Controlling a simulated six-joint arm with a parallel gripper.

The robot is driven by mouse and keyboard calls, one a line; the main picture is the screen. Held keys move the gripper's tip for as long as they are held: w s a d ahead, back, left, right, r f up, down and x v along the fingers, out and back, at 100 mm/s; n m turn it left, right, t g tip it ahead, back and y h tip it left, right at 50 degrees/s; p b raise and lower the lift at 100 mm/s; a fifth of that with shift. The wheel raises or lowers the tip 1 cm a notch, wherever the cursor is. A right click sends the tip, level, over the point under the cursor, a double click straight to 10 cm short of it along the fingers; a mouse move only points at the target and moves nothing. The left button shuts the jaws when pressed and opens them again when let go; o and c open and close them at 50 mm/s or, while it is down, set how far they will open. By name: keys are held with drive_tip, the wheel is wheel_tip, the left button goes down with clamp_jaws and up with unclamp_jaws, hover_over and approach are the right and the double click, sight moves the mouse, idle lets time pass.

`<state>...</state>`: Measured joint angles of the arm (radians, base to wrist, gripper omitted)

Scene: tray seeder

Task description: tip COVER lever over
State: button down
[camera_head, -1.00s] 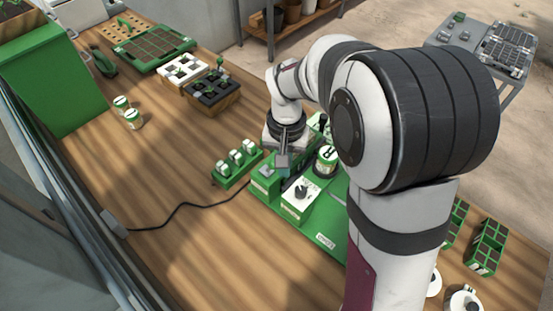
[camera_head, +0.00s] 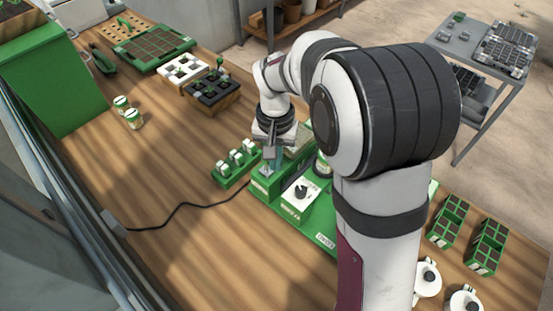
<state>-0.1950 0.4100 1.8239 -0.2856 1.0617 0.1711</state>
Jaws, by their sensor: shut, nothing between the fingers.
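The green tray seeder (camera_head: 326,240) stands on the bench, partly hidden behind my arm. Its white control box (camera_head: 300,198) carries a black knob. A green block with a small grey metal top (camera_head: 266,171) stands at its left end. My gripper (camera_head: 274,166) points down, shut and empty, close above or beside that block; whether it touches cannot be told. I cannot make out the COVER lever or its label; it is too small or hidden by my gripper.
A green rack with several white-capped bottles (camera_head: 236,162) stands just left of the seeder. A black cable (camera_head: 180,206) runs left across the bench. Two jars (camera_head: 132,118) stand further back. Green cell trays (camera_head: 487,247) and white round-lidded pots (camera_head: 466,301) are at right.

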drive_tip(key=shift+w+a, duration=0.65)
wheel_tip(320, 180, up, 6)
drive_tip(key=shift+s+d, duration=0.4)
drive_tip(key=shift+d, duration=0.05)
drive_tip(key=shift+s+r, duration=0.1)
drive_tip(key=s+d+m+y, duration=0.1)
drive_tip(key=s+d, duration=0.1)
drive_tip(key=s, duration=1)
drive_tip(key=s+d+m, duration=0.1)
drive_tip(key=s+d, duration=0.1)
drive_tip(key=s, duration=1.1)
drive_tip(key=shift+s+d+r+m+y, duration=0.2)
drive_tip(key=shift+d+r+m+y, duration=0.1)
drive_tip(key=shift+r+y, duration=0.1)
